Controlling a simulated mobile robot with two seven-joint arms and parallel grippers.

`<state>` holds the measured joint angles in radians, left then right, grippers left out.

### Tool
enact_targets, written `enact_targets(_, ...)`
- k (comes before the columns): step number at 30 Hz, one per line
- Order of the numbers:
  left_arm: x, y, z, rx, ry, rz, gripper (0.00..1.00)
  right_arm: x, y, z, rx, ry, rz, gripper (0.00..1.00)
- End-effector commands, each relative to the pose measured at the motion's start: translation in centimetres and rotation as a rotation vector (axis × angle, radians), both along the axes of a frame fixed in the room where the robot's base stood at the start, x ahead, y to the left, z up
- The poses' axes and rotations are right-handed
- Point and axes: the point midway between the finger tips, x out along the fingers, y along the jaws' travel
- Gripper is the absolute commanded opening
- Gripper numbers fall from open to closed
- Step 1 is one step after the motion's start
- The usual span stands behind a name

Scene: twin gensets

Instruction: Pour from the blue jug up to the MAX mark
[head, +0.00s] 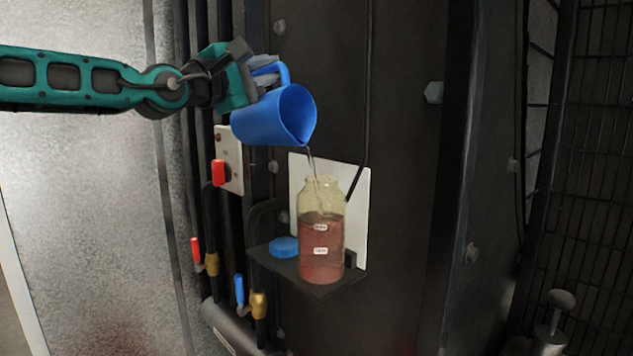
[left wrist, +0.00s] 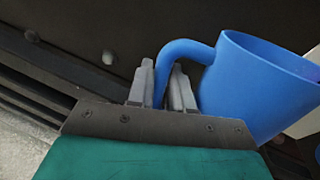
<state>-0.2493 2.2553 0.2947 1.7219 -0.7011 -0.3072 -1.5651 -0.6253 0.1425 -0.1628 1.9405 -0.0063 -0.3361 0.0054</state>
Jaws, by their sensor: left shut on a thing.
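My left gripper (head: 262,68) is shut on the handle of the blue jug (head: 268,117). In the left wrist view the two grey fingers (left wrist: 161,85) clamp the handle of the blue jug (left wrist: 250,85). The jug is tilted, mouth down to the right, above a clear bottle (head: 322,262). A thin stream (head: 312,163) runs from its lip into the bottle's open neck. Reddish liquid fills the bottle to about the upper white label (head: 320,227), seemingly slightly above it. A lower label (head: 320,251) sits beneath; the print is too small to read. My right gripper is not seen.
The bottle stands on a small dark shelf (head: 308,290) before a white panel (head: 359,205). A blue cap (head: 284,247) lies beside it. Left are a red-handled switch (head: 218,172), a red lever (head: 196,250) and a blue lever (head: 239,291). The space right of the jug is clear.

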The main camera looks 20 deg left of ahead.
Motion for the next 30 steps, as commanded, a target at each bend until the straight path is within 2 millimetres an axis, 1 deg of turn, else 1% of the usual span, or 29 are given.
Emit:
enact_targets(2, 0.1, 0.3, 0.2, -0.013, 0.002, 0.001, 0.00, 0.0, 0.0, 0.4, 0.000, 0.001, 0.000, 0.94)
enact_targets(5, 0.6, 2.6, -0.4, -0.125, 0.035, 0.006, 0.00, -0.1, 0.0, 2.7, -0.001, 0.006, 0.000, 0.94)
enact_targets(6, 0.7, 3.1, -2.6, -0.175, 0.048, 0.007, 0.00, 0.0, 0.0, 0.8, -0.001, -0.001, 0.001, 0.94)
enact_targets(7, 0.8, 3.4, -3.1, -0.210, 0.056, 0.006, 0.00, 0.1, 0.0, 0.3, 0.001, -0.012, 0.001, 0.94)
enact_targets(9, 0.9, 3.8, -3.1, -0.262, 0.070, 0.005, 0.00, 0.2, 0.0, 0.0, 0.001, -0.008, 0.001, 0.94)
enact_targets(11, 0.9, 3.8, -3.0, -0.273, 0.076, 0.004, 0.00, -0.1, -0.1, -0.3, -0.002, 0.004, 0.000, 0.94)
enact_targets(14, 1.0, 4.1, -3.7, -0.308, 0.086, 0.004, 0.00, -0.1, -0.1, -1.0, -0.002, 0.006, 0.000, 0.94)
enact_targets(20, 1.2, 5.0, -5.3, -0.436, 0.121, 0.003, 0.00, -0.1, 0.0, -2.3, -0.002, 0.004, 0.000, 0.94)
enact_targets(24, 1.3, 5.1, -5.6, -0.479, 0.134, 0.002, 0.00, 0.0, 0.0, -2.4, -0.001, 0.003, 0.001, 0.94)
enact_targets(30, 1.3, 5.1, -5.5, -0.482, 0.135, 0.002, 0.00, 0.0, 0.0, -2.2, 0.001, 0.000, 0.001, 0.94)
